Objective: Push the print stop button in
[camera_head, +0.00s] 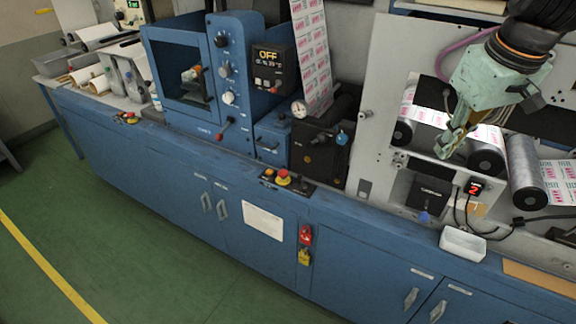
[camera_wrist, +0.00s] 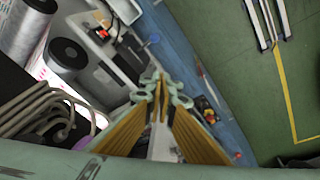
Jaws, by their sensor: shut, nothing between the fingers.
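A red mushroom button (camera_head: 283,176) on a yellow base sits on a small dark control plate on the blue machine's front ledge, near the middle of the head view. A similar red button (camera_head: 131,116) sits on another plate further left. I cannot read which is labelled print stop. A red and yellow control plate (camera_wrist: 207,108) also shows in the wrist view, right of my fingertips. My gripper (camera_head: 444,150) is shut and empty, pointing down in front of the printed-web rollers, right of and above the middle button. It touches neither button.
A white tray (camera_head: 462,243) stands on the ledge below my gripper. A counter showing 2 (camera_head: 474,188) and cables are close by. A red and a yellow padlock (camera_head: 305,256) hang on the cabinet front. Green floor (camera_head: 130,230) in front is clear.

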